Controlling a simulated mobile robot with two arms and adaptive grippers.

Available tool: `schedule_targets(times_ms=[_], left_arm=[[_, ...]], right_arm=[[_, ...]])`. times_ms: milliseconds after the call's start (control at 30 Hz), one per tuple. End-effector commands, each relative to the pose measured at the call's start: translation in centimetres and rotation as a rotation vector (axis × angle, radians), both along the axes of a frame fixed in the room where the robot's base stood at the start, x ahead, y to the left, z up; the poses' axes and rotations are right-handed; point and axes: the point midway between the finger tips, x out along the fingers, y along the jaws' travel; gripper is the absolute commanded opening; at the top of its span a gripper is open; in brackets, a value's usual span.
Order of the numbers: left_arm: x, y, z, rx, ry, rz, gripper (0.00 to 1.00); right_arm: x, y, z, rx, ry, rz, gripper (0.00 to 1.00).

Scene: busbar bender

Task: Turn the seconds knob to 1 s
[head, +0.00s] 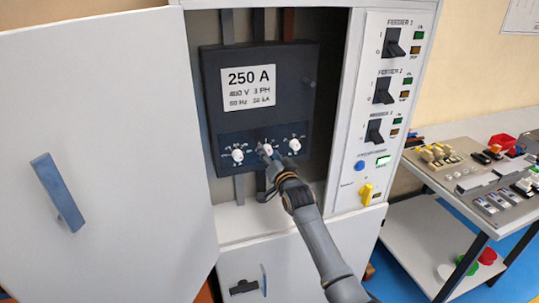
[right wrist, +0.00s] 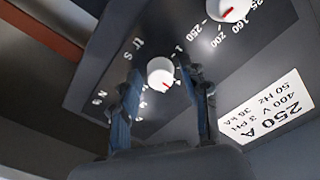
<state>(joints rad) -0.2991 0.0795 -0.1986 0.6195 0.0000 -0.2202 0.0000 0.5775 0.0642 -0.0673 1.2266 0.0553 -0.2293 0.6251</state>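The middle white knob (head: 267,149) on the dark breaker panel is partly covered by my right gripper (head: 264,152) in the head view. In the right wrist view this knob (right wrist: 160,72) sits between the two fingers of my right gripper (right wrist: 162,78). The fingers are apart, one on each side, with a visible gap to the knob. A "tr s" label is beside it, upside down in this view. Its red pointer mark points to the lower right of the picture. Some scale numbers are hidden by the fingers. My left gripper is not in view.
Two more white knobs flank it, left (head: 238,155) and right (head: 295,145). The open cabinet door (head: 110,100) stands at left. Feeder switches (head: 384,90) line the right column. A table (head: 430,178) with parts stands at right.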

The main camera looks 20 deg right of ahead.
Motion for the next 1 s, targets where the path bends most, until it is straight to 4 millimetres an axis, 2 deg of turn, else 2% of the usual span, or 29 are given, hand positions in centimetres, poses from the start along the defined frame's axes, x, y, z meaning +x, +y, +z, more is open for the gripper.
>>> schedule_targets(times_ms=[33,167,200,567,767,1000], left_arm=[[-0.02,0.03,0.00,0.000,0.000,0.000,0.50],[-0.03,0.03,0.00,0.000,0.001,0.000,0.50],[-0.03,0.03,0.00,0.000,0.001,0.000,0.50],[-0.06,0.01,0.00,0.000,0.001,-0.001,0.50],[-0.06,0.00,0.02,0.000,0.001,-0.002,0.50],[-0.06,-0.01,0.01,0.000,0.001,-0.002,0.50]], right_arm=[[-0.01,0.02,-0.01,0.000,0.000,0.000,0.30],[-0.02,0.02,-0.01,0.000,0.000,0.000,0.04],[-0.02,0.01,-0.02,0.000,0.000,0.000,0.00],[-0.02,0.00,-0.02,-0.050,-0.002,0.000,0.00],[-0.02,0.03,-0.04,-0.170,-0.005,0.001,0.00],[-0.02,-0.05,-0.07,-0.387,-0.012,0.001,0.00]])
